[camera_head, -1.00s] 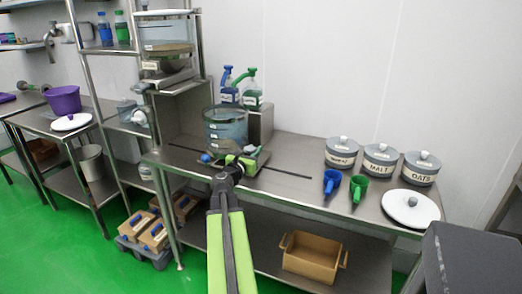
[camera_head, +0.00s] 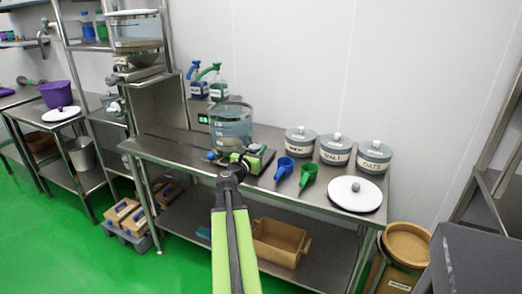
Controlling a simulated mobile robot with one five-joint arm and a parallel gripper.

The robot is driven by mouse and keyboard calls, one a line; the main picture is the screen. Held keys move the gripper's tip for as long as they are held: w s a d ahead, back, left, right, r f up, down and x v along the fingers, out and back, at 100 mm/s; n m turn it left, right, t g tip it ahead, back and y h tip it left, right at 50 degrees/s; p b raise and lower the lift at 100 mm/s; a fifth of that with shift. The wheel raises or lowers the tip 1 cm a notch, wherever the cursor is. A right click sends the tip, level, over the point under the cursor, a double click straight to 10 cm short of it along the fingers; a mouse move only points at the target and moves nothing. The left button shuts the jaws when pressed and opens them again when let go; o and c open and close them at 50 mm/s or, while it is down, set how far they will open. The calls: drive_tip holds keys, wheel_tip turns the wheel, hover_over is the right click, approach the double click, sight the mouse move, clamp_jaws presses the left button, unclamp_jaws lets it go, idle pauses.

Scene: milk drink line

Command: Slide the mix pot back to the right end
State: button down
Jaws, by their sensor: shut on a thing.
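The mix pot (camera_head: 231,127) is a clear, bluish, round vessel with level marks. It stands upright on a dark sliding base (camera_head: 262,160) on the steel bench, in front and to the right of the small unit with a lit display. My gripper (camera_head: 238,158) is at the front of the pot, low down, shut on the front of its base. The fingers and the exact grip point are small and partly hidden by my arm. A blue knob (camera_head: 211,155) shows just left of my gripper.
A white lid (camera_head: 354,194) lies at the bench's right end.

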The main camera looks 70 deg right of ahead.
drive_tip(key=shift+s, duration=0.25)
drive_tip(key=c, duration=1.2)
unclamp_jaws()
drive_tip(key=shift+s, duration=0.1)
